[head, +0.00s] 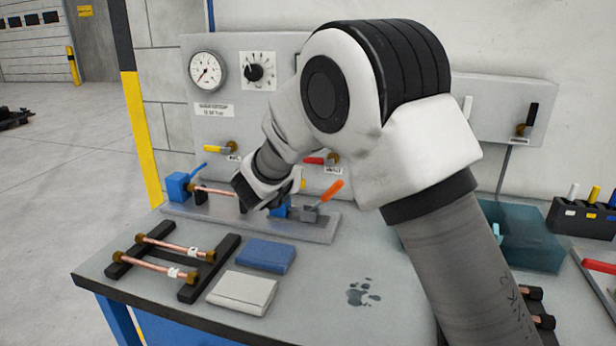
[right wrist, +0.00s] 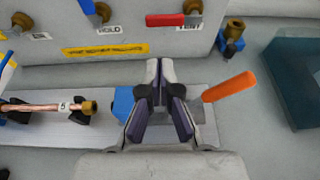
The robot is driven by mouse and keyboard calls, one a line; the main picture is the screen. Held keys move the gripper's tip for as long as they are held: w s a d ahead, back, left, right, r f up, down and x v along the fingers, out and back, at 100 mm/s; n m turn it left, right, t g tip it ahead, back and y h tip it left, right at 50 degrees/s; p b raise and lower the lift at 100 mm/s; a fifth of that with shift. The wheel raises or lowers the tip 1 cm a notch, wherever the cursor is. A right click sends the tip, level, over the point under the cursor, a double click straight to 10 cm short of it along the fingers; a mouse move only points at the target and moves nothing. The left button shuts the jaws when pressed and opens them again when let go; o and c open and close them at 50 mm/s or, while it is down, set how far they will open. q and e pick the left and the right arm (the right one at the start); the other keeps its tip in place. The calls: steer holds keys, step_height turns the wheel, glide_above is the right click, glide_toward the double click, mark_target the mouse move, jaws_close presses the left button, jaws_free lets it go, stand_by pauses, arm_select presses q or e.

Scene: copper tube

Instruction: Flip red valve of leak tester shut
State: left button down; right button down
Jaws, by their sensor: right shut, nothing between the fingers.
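The leak tester (head: 285,50) is a grey panel with a gauge and a knob at the back of the bench. Its red valve (head: 318,160) shows as a red lever beside a brass fitting, partly behind my right arm. In the right wrist view the red valve (right wrist: 172,20) lies sideways, its handle pointing left from the brass fitting, above a VENT label. My right gripper (right wrist: 160,68) is shut and empty, below the red valve and apart from it, over the clamp fixture (right wrist: 60,135). In the head view my arm mostly hides the gripper. My left gripper is not in view.
A copper tube (right wrist: 45,107) lies in the fixture, left of my gripper. An orange clamp handle (right wrist: 230,87) rises close on the right. A yellow valve (head: 215,149) and a blue valve (right wrist: 90,8) sit left of the red one. A teal bin (head: 530,245) stands right.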

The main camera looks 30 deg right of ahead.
mark_target(318, 161)
steer(key=p+x, duration=0.1)
steer(key=x, duration=0.9)
steer(key=shift+p, duration=0.4)
